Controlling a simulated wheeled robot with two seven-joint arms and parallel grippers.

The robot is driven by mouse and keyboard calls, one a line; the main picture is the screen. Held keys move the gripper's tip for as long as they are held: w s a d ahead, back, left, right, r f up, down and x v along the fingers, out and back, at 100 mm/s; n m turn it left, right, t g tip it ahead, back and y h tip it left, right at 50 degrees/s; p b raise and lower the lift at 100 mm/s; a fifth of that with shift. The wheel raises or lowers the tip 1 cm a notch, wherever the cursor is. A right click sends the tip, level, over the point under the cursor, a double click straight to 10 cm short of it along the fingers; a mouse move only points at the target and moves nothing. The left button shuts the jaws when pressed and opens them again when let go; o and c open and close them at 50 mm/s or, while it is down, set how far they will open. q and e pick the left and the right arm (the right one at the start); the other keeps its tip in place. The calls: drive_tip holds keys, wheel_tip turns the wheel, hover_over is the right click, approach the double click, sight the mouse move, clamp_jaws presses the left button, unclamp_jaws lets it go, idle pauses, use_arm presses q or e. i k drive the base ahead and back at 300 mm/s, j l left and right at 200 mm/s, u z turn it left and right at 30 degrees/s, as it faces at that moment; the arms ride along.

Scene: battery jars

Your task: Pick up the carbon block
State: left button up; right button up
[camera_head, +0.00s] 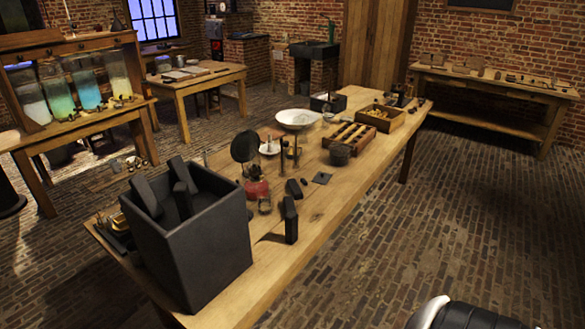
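A dark block (290,219), which looks like the carbon block, stands upright on the long wooden table (330,205), right of a large dark open box (205,255). Several similar dark slabs (146,196) stick up out of that box, some leaning. I cannot tell from looks alone which of these is the named block. No gripper touches any of them. A white and black part of my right arm shows at the bottom right edge, but its gripper fingers are outside the view. My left gripper is not in view.
Small dark pieces (294,188), a red-based item (257,190), a white bowl (298,119), a grey pot (340,154) and wooden trays (381,118) crowd the table's middle and far end. Its near right strip is bare. Brick floor (430,230) to the right is clear.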

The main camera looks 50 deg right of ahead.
sight(291, 218)
drive_tip(key=z, duration=1.45)
